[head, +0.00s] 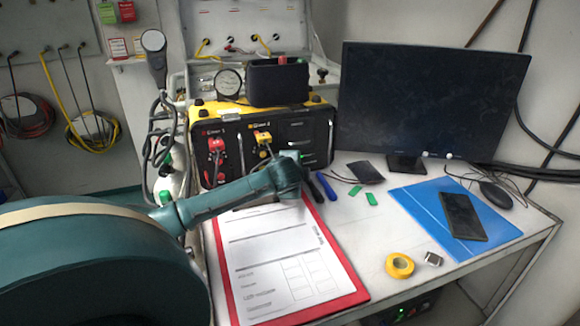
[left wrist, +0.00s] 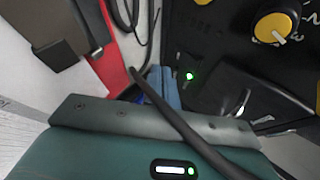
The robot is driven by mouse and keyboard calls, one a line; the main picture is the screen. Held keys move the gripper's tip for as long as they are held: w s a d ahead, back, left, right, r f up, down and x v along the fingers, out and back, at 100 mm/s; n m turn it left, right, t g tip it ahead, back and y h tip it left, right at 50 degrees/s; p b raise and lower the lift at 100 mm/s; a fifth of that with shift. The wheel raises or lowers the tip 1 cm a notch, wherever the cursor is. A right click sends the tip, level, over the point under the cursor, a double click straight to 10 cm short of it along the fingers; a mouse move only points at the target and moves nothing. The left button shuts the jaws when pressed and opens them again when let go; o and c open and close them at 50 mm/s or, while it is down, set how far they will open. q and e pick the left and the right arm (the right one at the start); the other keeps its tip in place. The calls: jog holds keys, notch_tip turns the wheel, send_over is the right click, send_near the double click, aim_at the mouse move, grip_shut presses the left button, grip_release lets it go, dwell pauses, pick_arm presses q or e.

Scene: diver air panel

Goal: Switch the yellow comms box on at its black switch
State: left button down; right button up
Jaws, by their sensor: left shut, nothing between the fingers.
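The yellow comms box (head: 318,103) stands at the back of the bench, its black front panel (head: 310,130) facing me. The panel carries red and yellow fittings on its left half. My left gripper (head: 298,168) is at the lower right part of this panel, shut and empty; whether it touches cannot be told. In the left wrist view a green lamp (left wrist: 190,76) glows on the black panel, near a yellow knob (left wrist: 273,27). I cannot clearly make out the black switch; my gripper covers part of the panel in the head view. My right gripper is not in view.
A red clipboard (head: 352,296) with paper lies in front of the box, under my left arm. Blue and black pens (head: 326,187) lie close to the gripper. A monitor (head: 430,95), blue folder (head: 408,200), phone (head: 463,216) and yellow tape (head: 399,265) are at the right.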

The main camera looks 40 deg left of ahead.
pick_arm(q)
jog(key=d+p, duration=0.1)
jog(key=s+d, duration=0.1)
jog(key=shift+s+d+r+p, duration=0.15)
jog(key=shift+d+r+p, duration=0.15)
jog(key=shift+r+p, duration=0.1)
jog(key=shift+s+d+p, duration=0.35)
jog(key=shift+d, duration=0.3)
jog(key=shift+f, duration=0.1)
